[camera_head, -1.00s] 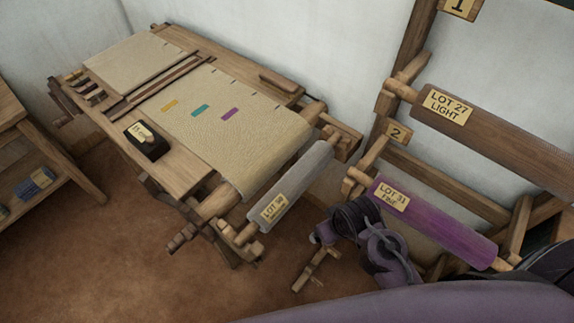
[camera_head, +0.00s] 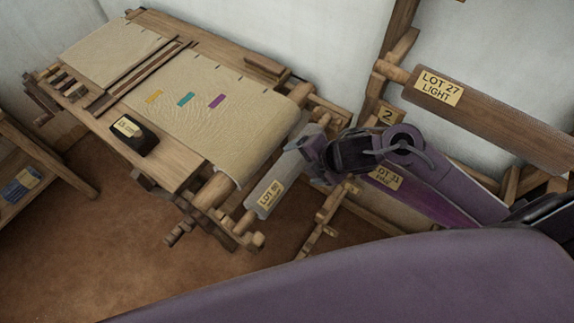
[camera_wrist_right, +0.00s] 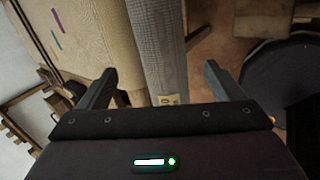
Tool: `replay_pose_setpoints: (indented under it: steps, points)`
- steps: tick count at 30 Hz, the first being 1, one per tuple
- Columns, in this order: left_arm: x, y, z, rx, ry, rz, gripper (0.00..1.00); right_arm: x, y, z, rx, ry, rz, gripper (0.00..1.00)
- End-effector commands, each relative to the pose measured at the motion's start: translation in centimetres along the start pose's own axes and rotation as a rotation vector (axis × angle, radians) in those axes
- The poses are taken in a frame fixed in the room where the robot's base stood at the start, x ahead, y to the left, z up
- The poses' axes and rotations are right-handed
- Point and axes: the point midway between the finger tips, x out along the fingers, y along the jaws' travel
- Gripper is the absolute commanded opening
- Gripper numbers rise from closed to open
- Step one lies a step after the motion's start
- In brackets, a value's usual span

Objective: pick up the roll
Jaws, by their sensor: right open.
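A grey roll (camera_head: 268,190) with a pale lot label hangs at the near end of the loom. My right gripper (camera_head: 300,150) is over its upper part, hiding some of it. In the right wrist view the grey roll (camera_wrist_right: 164,45) runs between the two spread fingers of my right gripper (camera_wrist_right: 160,72), with a gap on both sides. The fingers are open and hold nothing. A brown roll (camera_head: 510,122) labelled LOT 27 LIGHT and a purple roll (camera_head: 430,202) labelled LOT 31 are on the rack, the purple one partly behind my right arm. My left gripper is out of view.
The loom (camera_head: 172,160) carries cream cloth (camera_head: 235,125) with coloured marks. A black block (camera_head: 130,137) with a label sits on its near edge. The wooden rack (camera_head: 392,62) stands close behind my right arm. Brown floor (camera_head: 110,250) is clear in front of the loom.

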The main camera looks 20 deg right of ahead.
Motion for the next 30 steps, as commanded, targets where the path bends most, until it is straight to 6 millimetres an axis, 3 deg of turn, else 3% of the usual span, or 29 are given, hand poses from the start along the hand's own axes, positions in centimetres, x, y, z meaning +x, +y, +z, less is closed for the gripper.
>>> replay_pose_setpoints:
  steps: [5,21,30]
  points:
    - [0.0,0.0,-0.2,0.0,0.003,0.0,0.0,0.6,-0.8,0.4,-0.096,0.037,-0.03,0.88]
    - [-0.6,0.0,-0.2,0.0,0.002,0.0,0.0,7.3,-0.2,0.4,-0.091,0.035,-0.03,0.88]
    - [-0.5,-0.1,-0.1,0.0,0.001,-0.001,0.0,7.8,-0.2,0.4,-0.093,0.033,-0.029,0.88]
